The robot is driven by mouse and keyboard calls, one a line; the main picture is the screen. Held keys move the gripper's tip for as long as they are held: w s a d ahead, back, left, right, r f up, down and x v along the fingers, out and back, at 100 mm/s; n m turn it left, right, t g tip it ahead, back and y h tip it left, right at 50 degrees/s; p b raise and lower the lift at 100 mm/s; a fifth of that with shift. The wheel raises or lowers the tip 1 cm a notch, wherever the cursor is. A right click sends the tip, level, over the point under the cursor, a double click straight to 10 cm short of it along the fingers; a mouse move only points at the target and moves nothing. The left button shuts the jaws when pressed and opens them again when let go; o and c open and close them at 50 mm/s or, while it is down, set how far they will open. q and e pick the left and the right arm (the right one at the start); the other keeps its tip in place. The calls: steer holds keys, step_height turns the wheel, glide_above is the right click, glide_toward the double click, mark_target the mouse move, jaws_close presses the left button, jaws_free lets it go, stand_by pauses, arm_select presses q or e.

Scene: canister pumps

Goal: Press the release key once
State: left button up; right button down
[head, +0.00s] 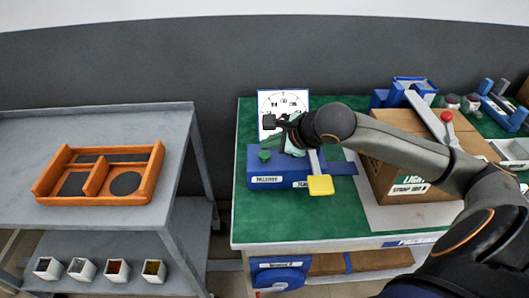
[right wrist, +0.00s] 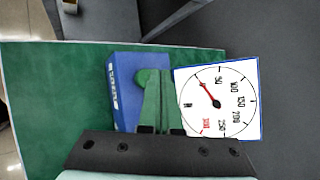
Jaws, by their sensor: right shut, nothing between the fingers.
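The blue pump base (head: 265,180) stands on the green bench top, with a label reading RELEASE on its front. The green release key (head: 264,155) is a round cap on its top left; it shows in the right wrist view (right wrist: 141,77) beside the fingertips. My right gripper (head: 277,142) is shut and empty, just above and right of the key; its fingers also show in the right wrist view (right wrist: 156,85). I cannot tell whether they touch the key. My left gripper is out of view.
A yellow lever pad (head: 320,185) sticks out front right. A cardboard box (head: 410,180) stands right. An orange tray (head: 146,186) lies on the left table.

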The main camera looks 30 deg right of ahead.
mark_target(269, 156)
steer(key=shift+r+p, duration=1.3)
steer(key=shift+r, duration=1.25)
steer(key=shift+s+f, duration=0.1)
steer(key=shift+s, duration=0.05)
